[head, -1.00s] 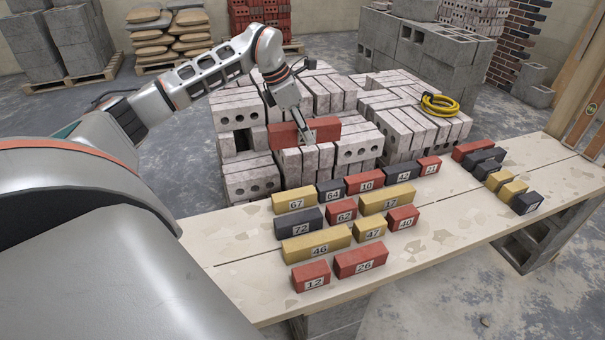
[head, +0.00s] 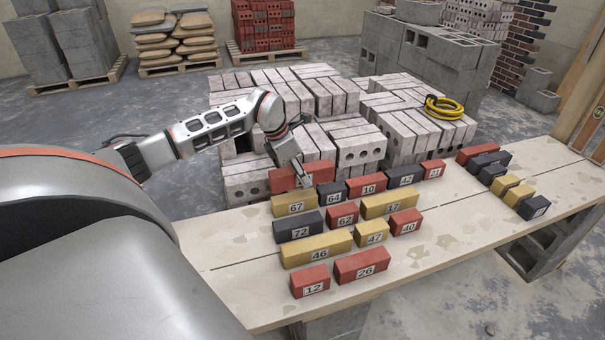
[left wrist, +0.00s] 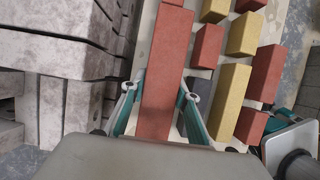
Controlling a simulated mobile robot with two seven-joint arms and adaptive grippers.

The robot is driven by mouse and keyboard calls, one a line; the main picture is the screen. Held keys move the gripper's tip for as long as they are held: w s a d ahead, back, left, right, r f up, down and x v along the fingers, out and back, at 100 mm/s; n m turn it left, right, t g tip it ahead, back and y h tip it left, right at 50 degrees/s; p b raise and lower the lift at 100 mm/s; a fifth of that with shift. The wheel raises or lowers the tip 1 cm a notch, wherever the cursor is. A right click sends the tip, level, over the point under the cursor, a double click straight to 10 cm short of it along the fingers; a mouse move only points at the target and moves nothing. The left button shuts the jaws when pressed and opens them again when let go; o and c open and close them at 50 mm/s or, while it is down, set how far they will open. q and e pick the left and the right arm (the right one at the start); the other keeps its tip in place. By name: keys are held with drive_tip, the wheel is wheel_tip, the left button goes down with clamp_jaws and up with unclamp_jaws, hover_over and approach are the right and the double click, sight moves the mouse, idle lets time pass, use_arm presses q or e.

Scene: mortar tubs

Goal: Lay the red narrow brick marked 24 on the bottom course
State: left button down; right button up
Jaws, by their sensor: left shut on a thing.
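My left gripper (head: 299,172) is shut on a long red brick (head: 282,181), held level at the table's back edge, just behind the yellow brick 67 (head: 294,203) and the dark brick 64 (head: 331,195). The fingers partly cover its label, so I cannot read the full number. In the left wrist view the red brick (left wrist: 166,62) runs lengthwise between the two fingers of the left gripper (left wrist: 158,100). I cannot tell whether its underside touches anything.
Numbered red, yellow and dark bricks stand in rows on the pale table (head: 440,240). A separate line of bricks (head: 507,184) lies at its right. Stacked grey bricks (head: 355,140) stand behind, with a yellow hose coil (head: 444,108) on top. The table's left front is bare.

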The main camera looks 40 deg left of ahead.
sight(293, 170)
use_arm(q)
drive_tip(key=shift+f, duration=2.1)
drive_tip(key=shift+f, duration=0.1)
drive_tip(key=c, duration=1.5)
unclamp_jaws()
drive_tip(key=shift+f, duration=0.1)
drive_tip(key=v, duration=1.1)
drive_tip(key=shift+s+p, duration=0.1)
drive_tip(key=shift+p, duration=0.25)
drive_tip(key=shift+s+a+r, duration=0.1)
drive_tip(key=shift+s+r, duration=0.1)
drive_tip(key=shift+r, duration=0.35)
